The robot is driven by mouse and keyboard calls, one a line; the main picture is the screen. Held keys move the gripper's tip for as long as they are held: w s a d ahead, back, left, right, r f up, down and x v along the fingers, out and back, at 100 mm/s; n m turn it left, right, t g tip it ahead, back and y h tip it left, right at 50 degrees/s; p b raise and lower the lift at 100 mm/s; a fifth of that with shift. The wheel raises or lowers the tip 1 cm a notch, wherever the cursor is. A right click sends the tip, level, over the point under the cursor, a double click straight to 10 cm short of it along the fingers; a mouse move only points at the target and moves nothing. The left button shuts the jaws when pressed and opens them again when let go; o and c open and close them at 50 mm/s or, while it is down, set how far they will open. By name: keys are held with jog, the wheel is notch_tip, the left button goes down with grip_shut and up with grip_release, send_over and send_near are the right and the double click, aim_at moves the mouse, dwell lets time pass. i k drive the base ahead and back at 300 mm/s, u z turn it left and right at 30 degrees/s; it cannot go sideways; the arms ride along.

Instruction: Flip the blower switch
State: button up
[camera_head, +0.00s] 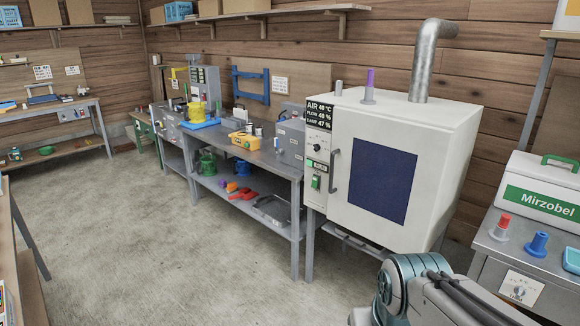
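A white cabinet (440,140) with a dark blue window and a metal flue pipe stands at centre right. Its left front panel has a black display (319,115) reading AIR 40 °C, FLOW 40 %, DAMP 47 %. Below the display are a small black knob (317,147) and a green rocker switch (315,182). The switch's label is too small to read, and I cannot tell its position or whether it is the blower switch. Part of my arm shows at the bottom right, in front of the cabinet and apart from the panel. My gripper is out of view.
A vertical handle (334,171) stands out beside the switch. A grey workbench (262,160) with tools adjoins the cabinet's left side. At right are a white Mirzobel box (530,195) and red and blue pegs. The concrete floor (170,235) in front is clear.

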aim_at(314, 179)
jog(key=u, duration=0.15)
jog(key=i, duration=1.6)
jog(key=u, duration=0.4)
jog(key=i, duration=0.85)
jog(key=u, duration=0.2)
